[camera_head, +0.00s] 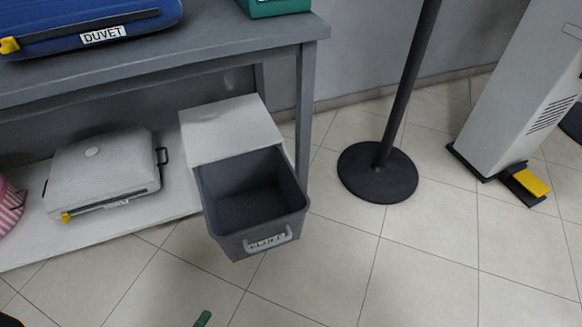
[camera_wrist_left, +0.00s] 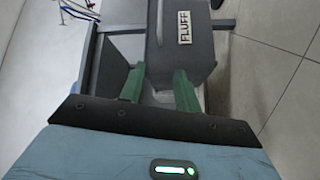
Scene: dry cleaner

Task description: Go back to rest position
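My left gripper (camera_wrist_left: 160,88) shows two green fingers standing apart in the left wrist view, so it is open, with nothing clearly held. In the head view only a green fingertip (camera_head: 203,318) shows at the bottom edge, apart from the drawer above it in the picture. The grey drawer (camera_head: 268,222), with a pale handle, stands pulled out of a white housing and looks empty. In the left wrist view the drawer front (camera_wrist_left: 190,62) carries a FLUFF label and lies beyond the fingers. My right gripper is not in view.
A grey table (camera_head: 190,62) holds a blue DUVET case (camera_head: 75,25) and a green container (camera_head: 275,6). A pale case (camera_head: 105,175) lies on the lower shelf (camera_head: 70,242). A dark post base (camera_head: 377,172) and a white pedal machine (camera_head: 515,95) stand right. Tiled floor is open at front right.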

